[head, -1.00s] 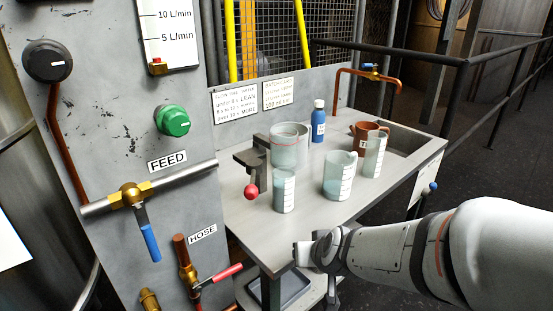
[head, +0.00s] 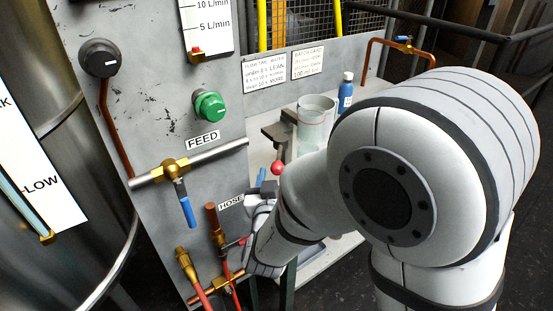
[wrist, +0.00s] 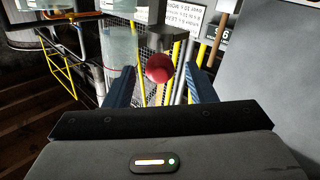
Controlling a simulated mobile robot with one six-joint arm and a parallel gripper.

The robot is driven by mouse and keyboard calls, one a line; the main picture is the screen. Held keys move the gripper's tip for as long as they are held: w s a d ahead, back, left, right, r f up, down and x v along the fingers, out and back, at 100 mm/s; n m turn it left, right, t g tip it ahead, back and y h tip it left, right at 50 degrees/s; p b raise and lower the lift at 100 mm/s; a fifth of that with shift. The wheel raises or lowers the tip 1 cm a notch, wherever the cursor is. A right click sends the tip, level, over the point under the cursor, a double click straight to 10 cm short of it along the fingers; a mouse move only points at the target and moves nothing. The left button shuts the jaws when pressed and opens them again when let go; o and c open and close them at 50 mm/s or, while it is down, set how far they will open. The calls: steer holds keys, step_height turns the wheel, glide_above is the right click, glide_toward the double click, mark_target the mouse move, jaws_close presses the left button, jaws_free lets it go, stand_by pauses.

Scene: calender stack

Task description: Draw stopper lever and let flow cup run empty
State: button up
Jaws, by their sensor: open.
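The stopper lever's red ball knob (head: 277,168) hangs under a dark bracket (head: 276,132) at the bench's left edge. The clear flow cup (head: 315,104) stands just right of the bracket, partly hidden by my arm. My gripper (wrist: 160,78) is open. In the wrist view, the red knob (wrist: 159,68) shows between my two fingers, near their tips; I cannot tell whether they touch it. In the head view, my gripper (head: 262,200) is just below the knob, its fingers hard to make out. A clear vessel (wrist: 118,45) is at left in the wrist view.
The panel beside my gripper carries the feed valve with a blue handle (head: 186,205), a green knob (head: 209,105) and hose fittings (head: 216,236). A blue bottle (head: 345,92) stands behind the cup. My arm hides most of the bench.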

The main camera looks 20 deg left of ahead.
mark_target(277, 162)
steer(key=w, duration=0.3)
steer(key=w+a, duration=0.1)
steer(key=w, duration=0.1)
steer(key=shift+w, duration=0.2)
jaws_close()
stand_by(0.3)
steer(key=shift+a, duration=0.2)
steer(key=shift+d, duration=0.1)
steer(key=shift+s+y+b, duration=0.1)
steer(key=shift+y+b, duration=0.2)
